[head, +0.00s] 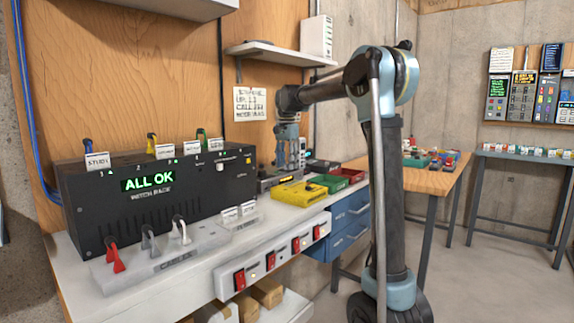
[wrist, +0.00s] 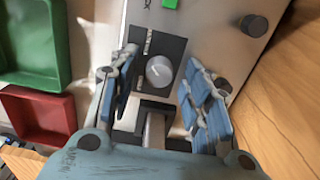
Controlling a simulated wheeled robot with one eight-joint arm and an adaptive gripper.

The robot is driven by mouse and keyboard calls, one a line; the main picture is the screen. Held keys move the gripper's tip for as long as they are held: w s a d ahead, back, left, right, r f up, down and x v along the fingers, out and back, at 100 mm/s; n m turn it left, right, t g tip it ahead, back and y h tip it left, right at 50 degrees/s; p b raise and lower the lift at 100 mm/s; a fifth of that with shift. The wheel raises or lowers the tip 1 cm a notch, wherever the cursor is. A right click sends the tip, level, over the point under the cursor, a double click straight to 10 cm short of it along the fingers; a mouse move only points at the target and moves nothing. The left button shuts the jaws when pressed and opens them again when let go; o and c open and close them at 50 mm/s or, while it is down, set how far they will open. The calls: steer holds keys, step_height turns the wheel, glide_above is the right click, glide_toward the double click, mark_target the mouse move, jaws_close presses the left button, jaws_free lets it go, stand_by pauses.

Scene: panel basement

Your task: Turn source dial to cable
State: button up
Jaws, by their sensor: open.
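In the wrist view, a round light-grey dial (wrist: 159,70) sits on a dark plate with small pale labels, on a grey device panel (wrist: 212,40). The labels are too small to read, and I cannot tell which one the dial points at. My gripper (wrist: 163,62) is open, with one blue-padded finger on either side of the dial; I cannot tell whether they touch it. In the head view, my gripper (head: 291,158) points down over the grey device (head: 268,182) at the back of the bench, and the dial is hidden there.
A black knob (wrist: 254,25) and a green button (wrist: 169,3) are on the same panel. Green (wrist: 30,40) and red (wrist: 40,115) trays lie left of it. In the head view, a yellow tray (head: 300,194) stands in front. A black patch rack (head: 150,195) reads "ALL OK".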

jaws_close()
